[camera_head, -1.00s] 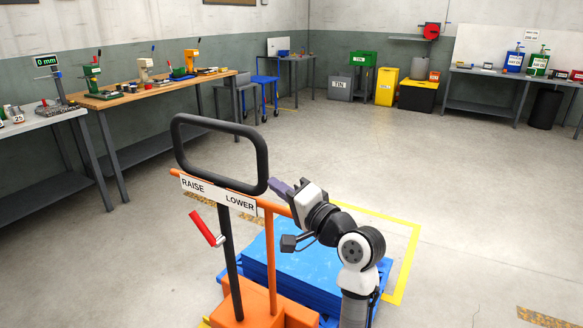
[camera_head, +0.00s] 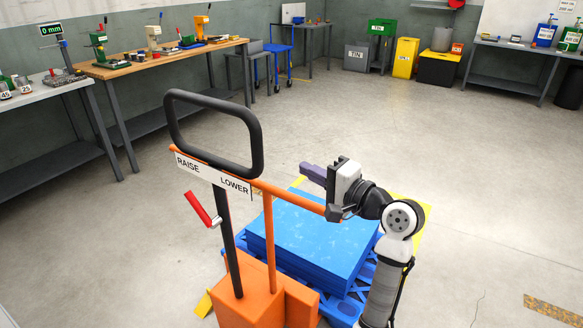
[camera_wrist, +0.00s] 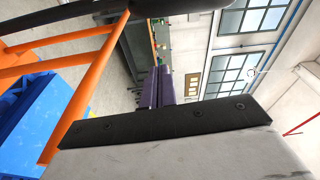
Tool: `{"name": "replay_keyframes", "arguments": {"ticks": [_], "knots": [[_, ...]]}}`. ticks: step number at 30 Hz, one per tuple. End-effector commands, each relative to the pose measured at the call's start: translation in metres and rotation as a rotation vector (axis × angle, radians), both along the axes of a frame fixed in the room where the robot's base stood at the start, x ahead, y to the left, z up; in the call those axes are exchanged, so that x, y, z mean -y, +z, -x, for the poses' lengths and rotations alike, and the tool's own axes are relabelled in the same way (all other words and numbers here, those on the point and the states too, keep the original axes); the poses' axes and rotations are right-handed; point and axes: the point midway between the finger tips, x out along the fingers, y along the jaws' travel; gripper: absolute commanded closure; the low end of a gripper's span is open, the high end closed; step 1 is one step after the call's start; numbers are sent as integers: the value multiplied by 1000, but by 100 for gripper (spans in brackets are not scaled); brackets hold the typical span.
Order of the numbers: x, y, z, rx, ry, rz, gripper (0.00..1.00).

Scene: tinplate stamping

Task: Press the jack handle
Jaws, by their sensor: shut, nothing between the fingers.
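The jack handle (camera_head: 258,150) is an upright black loop on a black post above an orange jack body (camera_head: 245,290). A white RAISE / LOWER sign (camera_head: 212,174) sits below the loop, and a red lever (camera_head: 198,208) hangs at the post's left. My gripper (camera_head: 308,171) is shut and empty, its purple fingers pointing left towards the loop, with a clear gap to its right side. The fingers also show in the wrist view (camera_wrist: 158,87), where parts of the black loop (camera_wrist: 60,14) cross the top edge.
An orange bar (camera_head: 290,196) runs from the sign to beneath my wrist. Blue sheets (camera_head: 315,240) lie stacked on a blue pallet behind the jack. Workbenches (camera_head: 165,62) line the left and back walls. The floor between is clear.

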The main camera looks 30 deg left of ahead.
Motion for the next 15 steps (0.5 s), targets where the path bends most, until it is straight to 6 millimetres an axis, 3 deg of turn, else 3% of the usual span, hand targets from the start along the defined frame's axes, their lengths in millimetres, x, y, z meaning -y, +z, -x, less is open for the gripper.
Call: {"name": "replay_keyframes", "arguments": {"ticks": [13, 15], "knots": [[-89, 4, -21, 0, 4, 1, 100], [-89, 3, -13, 1, 0, 1, 100]]}}
